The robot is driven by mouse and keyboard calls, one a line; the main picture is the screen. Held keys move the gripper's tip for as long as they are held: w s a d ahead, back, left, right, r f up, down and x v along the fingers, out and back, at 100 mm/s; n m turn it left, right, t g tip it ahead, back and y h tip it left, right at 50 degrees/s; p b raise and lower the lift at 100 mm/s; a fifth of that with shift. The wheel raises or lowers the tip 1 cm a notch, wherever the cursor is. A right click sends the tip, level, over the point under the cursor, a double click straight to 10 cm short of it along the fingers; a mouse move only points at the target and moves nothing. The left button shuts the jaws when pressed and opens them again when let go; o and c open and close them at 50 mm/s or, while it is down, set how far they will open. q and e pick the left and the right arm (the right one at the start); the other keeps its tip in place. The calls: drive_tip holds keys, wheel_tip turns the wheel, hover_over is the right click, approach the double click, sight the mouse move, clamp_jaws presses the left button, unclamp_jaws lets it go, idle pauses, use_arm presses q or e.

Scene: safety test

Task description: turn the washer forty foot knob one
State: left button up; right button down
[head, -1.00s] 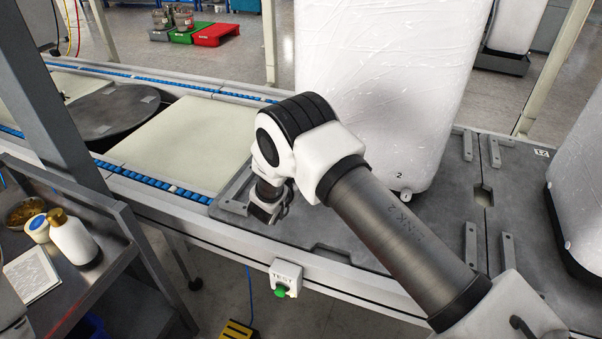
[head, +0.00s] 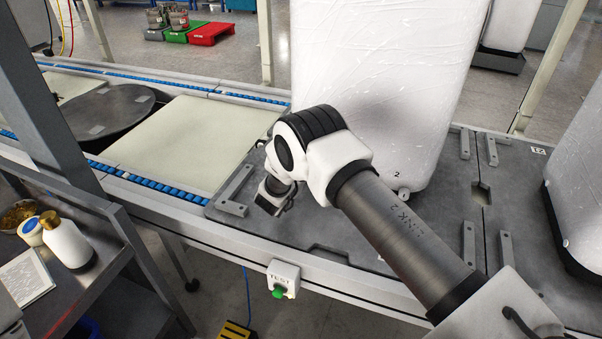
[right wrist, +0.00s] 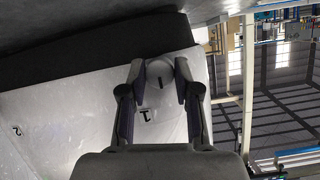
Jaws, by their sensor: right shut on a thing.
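The washer (head: 375,70) is a tall unit wrapped in white film, standing on a dark grey platform. In the right wrist view a round pale knob (right wrist: 160,88) with a short dark line on its face sits on a white surface by a label reading 1 (right wrist: 147,115). My right gripper (right wrist: 163,80) is shut on this knob, one finger on each side. In the head view my right arm hides that knob and the fingertips. My left gripper is not in view.
The dark platform (head: 350,225) has raised grey brackets. A box with a green button (head: 283,279) hangs on its front rail. A second wrapped unit (head: 582,190) stands at right. A metal shelf (head: 110,280) with bottles is at left.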

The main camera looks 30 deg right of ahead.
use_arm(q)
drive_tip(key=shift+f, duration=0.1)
use_arm(e)
drive_tip(key=shift+m+t+y+b, duration=0.5)
drive_tip(key=shift+m, duration=0.5)
use_arm(q)
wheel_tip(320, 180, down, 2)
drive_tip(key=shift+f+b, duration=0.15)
drive_tip(key=shift+b, duration=0.55)
use_arm(e)
drive_tip(key=shift+s+d+f+m+t+y, duration=0.15)
drive_tip(key=shift+m+t+y, duration=0.15)
drive_tip(key=shift+m+t, duration=0.45)
use_arm(q)
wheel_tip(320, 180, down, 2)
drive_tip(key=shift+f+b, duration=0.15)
drive_tip(key=shift+b, duration=1.05)
use_arm(e)
drive_tip(key=shift+f+m+t+y, duration=0.1)
drive_tip(key=shift+m+t+y, duration=0.35)
drive_tip(key=shift+m, duration=0.8)
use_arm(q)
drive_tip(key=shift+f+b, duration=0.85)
use_arm(e)
drive_tip(key=shift+s+m+t, duration=0.1)
drive_tip(key=shift+m+t, duration=0.4)
drive_tip(key=shift+m, duration=0.5)
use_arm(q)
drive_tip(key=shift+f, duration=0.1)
